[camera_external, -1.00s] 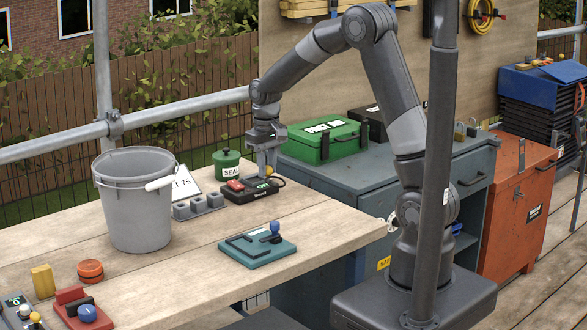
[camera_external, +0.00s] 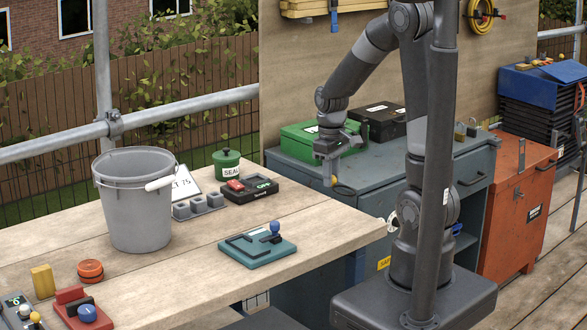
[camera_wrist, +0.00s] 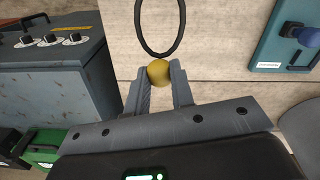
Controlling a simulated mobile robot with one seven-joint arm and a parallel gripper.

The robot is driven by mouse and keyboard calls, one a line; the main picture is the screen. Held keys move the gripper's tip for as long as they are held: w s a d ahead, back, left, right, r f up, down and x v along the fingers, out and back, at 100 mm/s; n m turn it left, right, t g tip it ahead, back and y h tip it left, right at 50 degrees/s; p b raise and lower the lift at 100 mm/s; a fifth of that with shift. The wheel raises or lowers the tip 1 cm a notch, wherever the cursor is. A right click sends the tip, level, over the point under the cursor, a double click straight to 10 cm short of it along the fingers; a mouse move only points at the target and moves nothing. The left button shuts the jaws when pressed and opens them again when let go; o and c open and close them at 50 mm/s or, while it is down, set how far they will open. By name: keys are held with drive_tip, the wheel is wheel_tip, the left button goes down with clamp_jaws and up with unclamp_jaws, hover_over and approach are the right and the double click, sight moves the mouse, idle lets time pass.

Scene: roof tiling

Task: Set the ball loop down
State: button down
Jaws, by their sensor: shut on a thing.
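The ball loop is a yellow ball (camera_wrist: 159,72) with a thin black loop (camera_wrist: 140,40) attached. In the wrist view the ball sits between the two fingertips of my gripper (camera_wrist: 160,80), which is shut on it. The loop extends beyond the fingertips. In the external view my gripper (camera_external: 331,176) points down above the right part of the wooden bench (camera_external: 310,225), near the blue-grey cabinet.
A black unit with a red switch (camera_external: 250,188), a teal board with a blue knob (camera_external: 257,245), a grey block holder (camera_external: 198,206), a green pot (camera_external: 227,164) and a grey bucket (camera_external: 135,210) stand on the bench. The bench's right end is bare.

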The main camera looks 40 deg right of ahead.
hover_over(297, 223)
wheel_tip(297, 223, down, 6)
drive_tip(key=shift+r, duration=0.25)
drive_tip(key=shift+f, duration=2)
drive_tip(key=shift+f, duration=0.15)
drive_tip(key=c, duration=1.3)
unclamp_jaws()
drive_tip(key=shift+o, duration=0.2)
